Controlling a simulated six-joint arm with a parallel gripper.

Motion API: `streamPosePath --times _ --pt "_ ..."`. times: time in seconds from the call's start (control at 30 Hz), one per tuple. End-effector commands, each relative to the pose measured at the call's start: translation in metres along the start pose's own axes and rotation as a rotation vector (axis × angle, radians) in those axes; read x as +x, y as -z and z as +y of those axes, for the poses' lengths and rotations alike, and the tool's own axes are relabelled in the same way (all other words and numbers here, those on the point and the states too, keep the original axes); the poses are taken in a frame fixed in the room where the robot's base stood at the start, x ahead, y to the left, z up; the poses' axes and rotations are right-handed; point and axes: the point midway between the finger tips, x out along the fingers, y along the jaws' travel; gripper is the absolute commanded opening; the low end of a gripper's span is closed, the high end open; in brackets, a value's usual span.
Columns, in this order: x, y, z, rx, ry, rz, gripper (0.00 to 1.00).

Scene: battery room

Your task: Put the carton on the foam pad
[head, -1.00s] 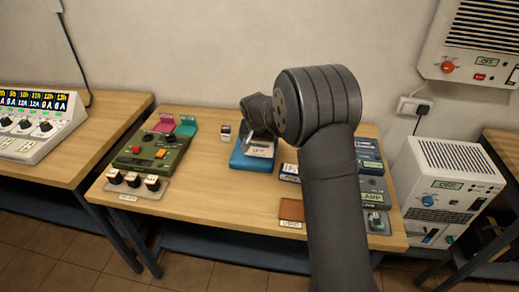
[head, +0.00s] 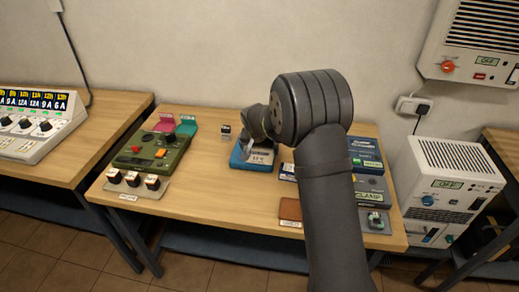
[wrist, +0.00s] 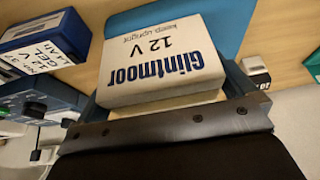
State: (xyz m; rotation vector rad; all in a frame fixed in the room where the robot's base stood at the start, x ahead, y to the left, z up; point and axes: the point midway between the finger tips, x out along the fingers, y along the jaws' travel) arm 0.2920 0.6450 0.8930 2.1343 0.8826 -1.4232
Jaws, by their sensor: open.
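The carton (wrist: 165,55), a white box lettered "Glintmoor 12 V keep upright", lies close in front of my wrist camera. In the head view the carton (head: 262,157) is over the blue foam pad (head: 237,158), apparently resting on it; its underside is hidden. The pad also shows beyond the carton in the wrist view (wrist: 222,14). My gripper (head: 257,146) is at the carton, its jaws open on either side of it. Much of the gripper is hidden by my wrist in the head view.
A green control unit (head: 153,149) stands left on the bench, with pink and green pieces behind it. A small box (head: 226,132) stands behind the pad. A dark blue battery box (head: 366,149) and other units are at right. A brown pad (head: 290,209) lies near the front edge.

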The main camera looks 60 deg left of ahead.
Motion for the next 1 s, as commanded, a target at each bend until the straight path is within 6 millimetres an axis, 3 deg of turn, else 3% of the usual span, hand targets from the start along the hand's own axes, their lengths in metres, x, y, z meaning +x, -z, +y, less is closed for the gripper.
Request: streamPosePath --times 0.17,0.6,0.8,1.0 --pt "-0.022 0.002 -0.001 0.0 0.001 0.003 1.0" --pt "-0.105 0.001 0.0 0.0 0.002 0.003 1.0" --pt "-0.12 0.001 0.0 0.0 0.001 0.001 1.0" --pt "-0.121 0.0 0.0 0.0 0.001 0.001 1.0"
